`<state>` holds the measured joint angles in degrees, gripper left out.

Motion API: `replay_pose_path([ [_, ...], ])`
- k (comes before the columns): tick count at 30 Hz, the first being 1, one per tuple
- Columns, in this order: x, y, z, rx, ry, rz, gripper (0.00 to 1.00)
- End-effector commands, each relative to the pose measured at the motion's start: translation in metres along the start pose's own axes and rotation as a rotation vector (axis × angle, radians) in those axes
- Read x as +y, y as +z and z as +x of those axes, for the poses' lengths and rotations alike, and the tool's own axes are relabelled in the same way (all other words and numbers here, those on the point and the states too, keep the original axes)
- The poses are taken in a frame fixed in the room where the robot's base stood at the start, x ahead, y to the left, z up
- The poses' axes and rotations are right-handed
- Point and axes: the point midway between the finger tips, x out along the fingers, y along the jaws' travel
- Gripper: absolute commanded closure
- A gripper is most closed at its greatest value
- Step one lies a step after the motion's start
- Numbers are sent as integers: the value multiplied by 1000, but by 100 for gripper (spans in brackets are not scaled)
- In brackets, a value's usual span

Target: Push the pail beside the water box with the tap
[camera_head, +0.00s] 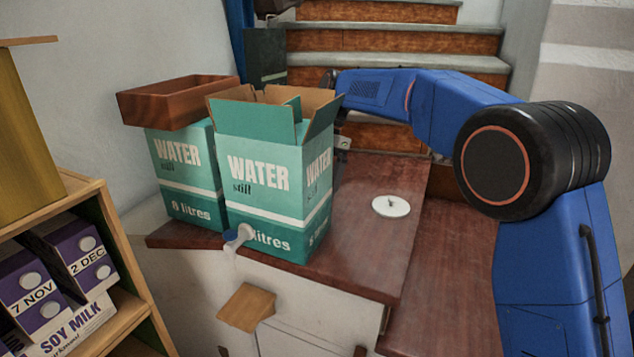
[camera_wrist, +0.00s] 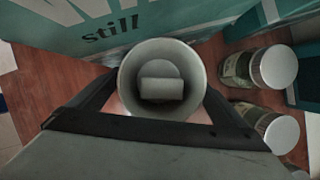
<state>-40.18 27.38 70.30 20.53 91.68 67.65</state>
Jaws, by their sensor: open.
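A grey-white round pail (camera_wrist: 129,82) shows from above in the wrist view, with a pale block-like shape inside. My gripper (camera_wrist: 160,84) is open, with a dark finger on each side of the pail; I cannot tell whether they touch it. The pail is hidden in the head view, where my gripper's end is mostly behind the open teal water box (camera_head: 268,205). A second water box (camera_head: 187,180) stands to its left. A white tap with a blue part (camera_head: 238,238) is at the open box's lower front left corner. A "Still" box face (camera_wrist: 140,35) lies beyond the pail.
Jars with grey lids (camera_wrist: 275,67) stand right of the pail. A brown wooden tray (camera_head: 178,102) lies on the left box. A white disc (camera_head: 391,206) lies on the red-brown counter (camera_head: 370,260), with bare room around it. A shelf (camera_head: 120,275) holds milk cartons at left.

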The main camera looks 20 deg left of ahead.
Motion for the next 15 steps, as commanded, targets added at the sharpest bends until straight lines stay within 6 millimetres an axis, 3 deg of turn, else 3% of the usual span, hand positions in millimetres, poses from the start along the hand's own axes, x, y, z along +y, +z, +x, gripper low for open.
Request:
replay_pose_path([
  [5,0,0,0,0,0,0,4],
  [8,0,0,0,0,0,0,23],
  [12,0,0,0,0,0,0,56],
  [15,0,0,0,0,0,0,58],
])
